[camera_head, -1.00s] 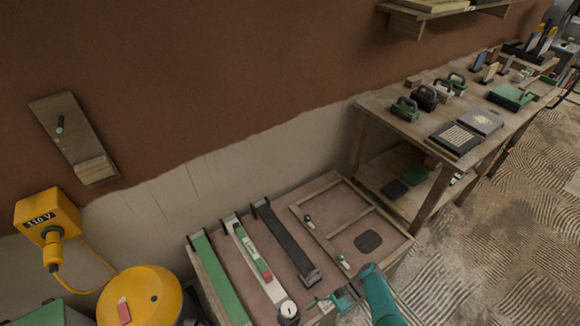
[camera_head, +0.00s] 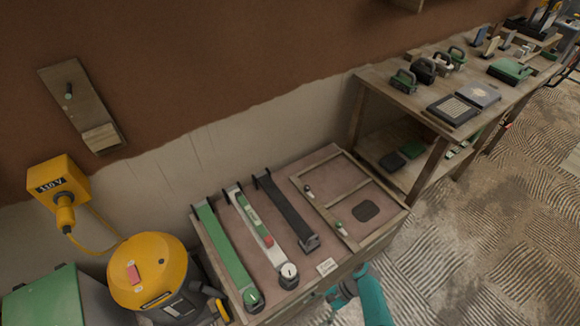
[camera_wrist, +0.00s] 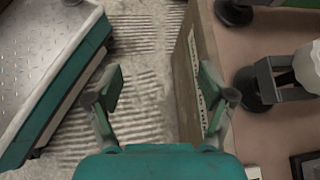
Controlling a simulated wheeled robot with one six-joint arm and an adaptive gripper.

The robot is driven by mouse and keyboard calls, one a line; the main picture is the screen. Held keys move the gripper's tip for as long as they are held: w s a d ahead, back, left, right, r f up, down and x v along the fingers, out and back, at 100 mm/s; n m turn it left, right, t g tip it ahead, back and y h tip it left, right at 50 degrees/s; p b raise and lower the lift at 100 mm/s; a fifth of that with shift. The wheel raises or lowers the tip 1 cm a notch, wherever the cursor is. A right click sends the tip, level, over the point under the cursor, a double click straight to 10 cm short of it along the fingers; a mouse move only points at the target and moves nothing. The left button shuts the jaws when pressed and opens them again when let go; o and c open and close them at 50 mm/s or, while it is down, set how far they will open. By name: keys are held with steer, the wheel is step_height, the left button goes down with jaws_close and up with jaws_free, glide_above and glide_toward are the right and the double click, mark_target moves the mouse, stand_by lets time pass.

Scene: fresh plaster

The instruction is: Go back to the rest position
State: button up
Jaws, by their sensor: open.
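My gripper (camera_wrist: 162,88) is open and empty in the wrist view, with its two teal fingers apart over the ridged floor. The wooden side of a low bench stands close to its right finger. In the head view my gripper (camera_head: 334,296) shows only partly at the bottom, beside the front edge of the bench (camera_head: 322,165). The rest of my arm runs out of the picture there.
The bench holds a green, a white and a black long tool (camera_head: 283,214) and a wooden frame (camera_head: 366,232). A yellow vacuum (camera_head: 150,258) stands left of it. A workbench (camera_head: 385,88) with tools is behind. A metal-topped teal box (camera_wrist: 45,60) is left of my gripper.

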steer(key=s+d+f+n+t+h, duration=0.2)
steer(key=s+f+t+h, duration=0.2)
steer(key=s+f, duration=0.6)
steer(key=s+d+r+n+t+h, duration=0.3)
steer(key=s+d+r+t, duration=0.15)
steer(key=s+r, duration=0.4)
steer(key=s+d+r+n+t+h, duration=0.1)
steer(key=s+r+n+t, duration=0.1)
steer(key=r, duration=1.3)
steer(key=s+d+r+n+t+h, duration=0.1)
steer(key=r+t, duration=0.4)
steer(key=r, duration=1)
steer(key=s+d+r+n+t, duration=0.1)
steer(key=s+r+n+t, duration=0.2)
steer(key=r, duration=1.2)
steer(key=shift+s+t+h, duration=0.4)
steer(key=shift+s+t, duration=0.1)
steer(key=shift+t, duration=0.15)
